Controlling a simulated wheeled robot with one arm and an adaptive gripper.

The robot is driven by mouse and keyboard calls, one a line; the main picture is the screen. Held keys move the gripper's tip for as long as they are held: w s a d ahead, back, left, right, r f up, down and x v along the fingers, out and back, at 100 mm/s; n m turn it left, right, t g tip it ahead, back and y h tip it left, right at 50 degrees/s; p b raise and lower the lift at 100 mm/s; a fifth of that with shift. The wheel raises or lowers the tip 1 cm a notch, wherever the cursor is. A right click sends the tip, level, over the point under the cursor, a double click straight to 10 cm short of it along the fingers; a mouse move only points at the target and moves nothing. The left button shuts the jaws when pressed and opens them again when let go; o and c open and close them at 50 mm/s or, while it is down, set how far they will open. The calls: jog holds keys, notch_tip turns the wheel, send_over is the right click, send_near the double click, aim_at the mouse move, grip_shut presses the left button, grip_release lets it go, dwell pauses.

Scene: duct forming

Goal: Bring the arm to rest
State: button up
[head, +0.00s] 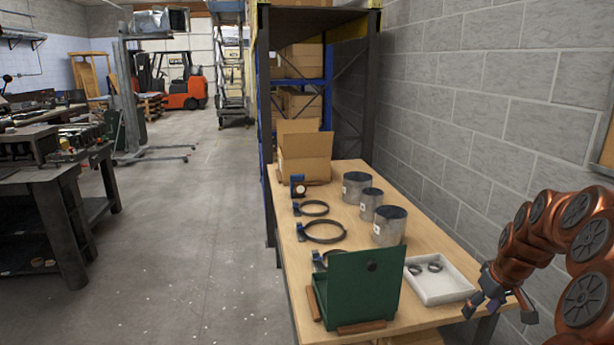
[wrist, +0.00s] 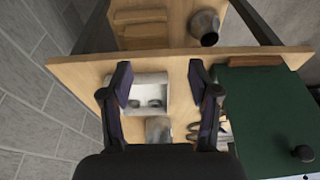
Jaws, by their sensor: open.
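My arm (head: 545,232) reaches in from the right in the head view, bent beside the wall. My gripper (head: 503,307) is open and empty, near the right edge of the wooden table (head: 425,240). In the wrist view my gripper (wrist: 160,80) shows two spread fingers. A white tray (head: 453,288) with two dark rings (head: 434,267) lies on the table left of the gripper. In the wrist view the tray (wrist: 153,79) appears between the fingers, below and apart from them.
A green panel box (head: 358,290) stands at the table's near edge. Metal duct pieces (head: 390,228), black ring clamps (head: 325,231) and an open cardboard box (head: 304,160) are on the table. The block wall (head: 480,110) is close on the right. The floor (head: 200,230) on the left is clear.

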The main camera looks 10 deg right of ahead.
jog(key=s+a+r+n+g, duration=0.15)
jog(key=s+a, duration=0.25)
jog(key=a, duration=0.8)
jog(key=s+a+r+g, duration=0.1)
jog(key=s+a+r, duration=0.15)
jog(key=a, duration=0.85)
jog(key=s+a, duration=0.3)
jog(key=s, duration=0.3)
jog(key=s+a+f+g, duration=0.1)
jog(key=s+a, duration=0.3)
jog(key=s, duration=0.3)
jog(key=s+a+m+g, duration=0.1)
jog(key=s+a, duration=0.2)
jog(key=s, duration=0.4)
jog(key=shift+s+a+f, duration=0.25)
jog(key=shift+a+f, duration=0.1)
jog(key=shift+f, duration=0.05)
jog(key=shift+c, duration=0.3)
